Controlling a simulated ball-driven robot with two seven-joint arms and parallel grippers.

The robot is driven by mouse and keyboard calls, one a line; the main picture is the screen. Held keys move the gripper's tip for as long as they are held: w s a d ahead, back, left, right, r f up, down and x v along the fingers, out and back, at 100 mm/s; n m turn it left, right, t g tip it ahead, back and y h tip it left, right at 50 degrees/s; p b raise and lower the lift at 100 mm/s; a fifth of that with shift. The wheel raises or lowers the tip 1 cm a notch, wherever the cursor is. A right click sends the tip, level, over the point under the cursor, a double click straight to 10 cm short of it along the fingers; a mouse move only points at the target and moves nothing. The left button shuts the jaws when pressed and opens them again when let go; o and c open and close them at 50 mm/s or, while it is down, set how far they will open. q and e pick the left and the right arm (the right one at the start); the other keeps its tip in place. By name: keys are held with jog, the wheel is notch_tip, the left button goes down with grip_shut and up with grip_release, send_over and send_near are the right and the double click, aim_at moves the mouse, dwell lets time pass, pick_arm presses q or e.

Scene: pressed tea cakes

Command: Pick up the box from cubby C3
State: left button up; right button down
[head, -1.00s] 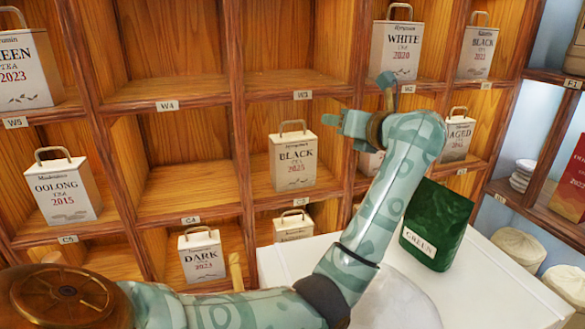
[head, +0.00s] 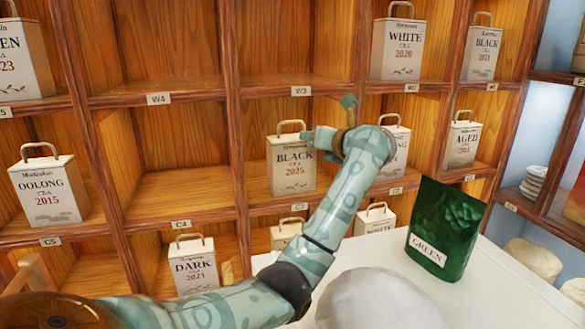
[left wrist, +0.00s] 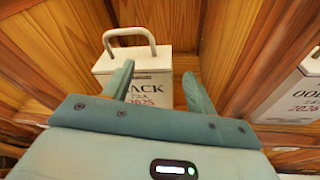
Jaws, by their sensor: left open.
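The box in cubby C3 is a white tea box (head: 290,168) lettered BLACK 2025, with a loop handle on top. It stands upright above the C3 label (head: 300,206). My left gripper (head: 312,138) is in front of the box's upper right side in the head view. In the left wrist view, the same box (left wrist: 160,66) is ahead of my open, empty left gripper (left wrist: 158,72). It appears between the two fingers, which hide part of its front. I cannot tell how much gap is left. My right gripper is not in view.
A wooden divider (head: 239,150) borders the cubby on the left. Another white box (head: 396,143) stands in the cubby to the right, partly behind my gripper. Cubby C4 (head: 175,190) is empty. A green bag (head: 447,225) stands on the white surface (head: 480,285) below.

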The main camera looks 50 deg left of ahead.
pick_arm(q)
jog(key=x, duration=0.1)
jog(key=b+x, duration=0.1)
jog(key=x, duration=0.3)
jog(key=shift+w+a+r, duration=0.15)
jog(key=shift+w+r, duration=0.15)
jog(key=shift+w, duration=0.1)
jog(key=shift+r, duration=0.1)
jog(key=shift+c, duration=1)
grip_shut()
